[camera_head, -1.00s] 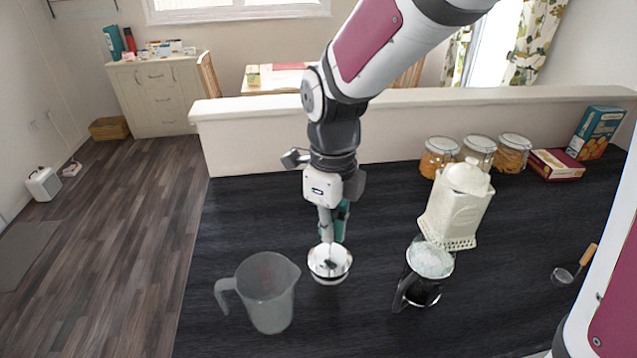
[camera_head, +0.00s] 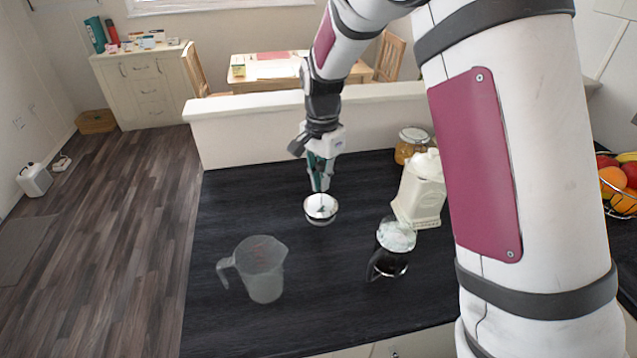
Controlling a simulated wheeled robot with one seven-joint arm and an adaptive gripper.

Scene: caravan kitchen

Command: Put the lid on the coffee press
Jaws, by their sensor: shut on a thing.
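The lid (camera_head: 321,212) is a round, shiny silver-white piece with a small dark stem at its middle. My gripper (camera_head: 320,188) points down and is shut on the lid's top at the centre of the counter. I cannot tell how far the lid is above the counter. The coffee press (camera_head: 388,263) stands upright to the right and nearer, a dark vessel with a black handle on its left. The lid is apart from the press.
A clear measuring jug (camera_head: 262,272) stands left of the press. A cream canister (camera_head: 420,190) stands just behind the press, with a glass jar (camera_head: 410,144) farther back. A low wall (camera_head: 250,137) edges the counter. My arm hides the counter's right part. A fruit basket (camera_head: 620,190) is far right.

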